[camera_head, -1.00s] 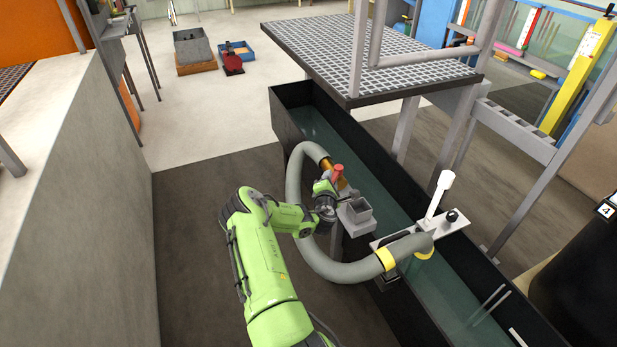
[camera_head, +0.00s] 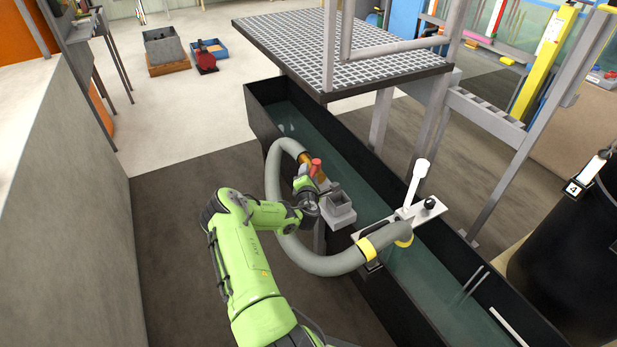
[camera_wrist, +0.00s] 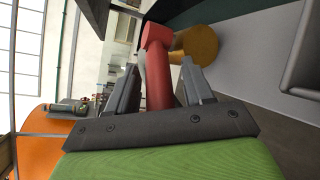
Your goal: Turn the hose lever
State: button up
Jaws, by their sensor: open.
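The hose lever is red (camera_head: 316,166) and stands at the brass fitting (camera_head: 308,160) at the far end of the grey hose (camera_head: 330,264). In the wrist view the red lever (camera_wrist: 157,75) rises between my two dark fingers, with the brass fitting (camera_wrist: 196,44) behind it to the right. My gripper (camera_wrist: 160,76) is open, with one finger on each side of the lever and visible gaps. In the head view my gripper (camera_head: 309,181) is close beside the lever, and its fingers are hard to make out.
A small grey box (camera_head: 340,205) sits just right of my gripper. A black-walled water flume (camera_head: 262,120) runs behind it, with a white-handled plate (camera_head: 398,222) across it. A grated platform (camera_head: 340,50) stands above. The floor left of my arm is clear.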

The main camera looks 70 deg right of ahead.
jog(key=b+v, duration=1)
jog(key=v, duration=0.5)
jog(key=shift+a+r, duration=0.2)
jog(key=shift+a, duration=0.15)
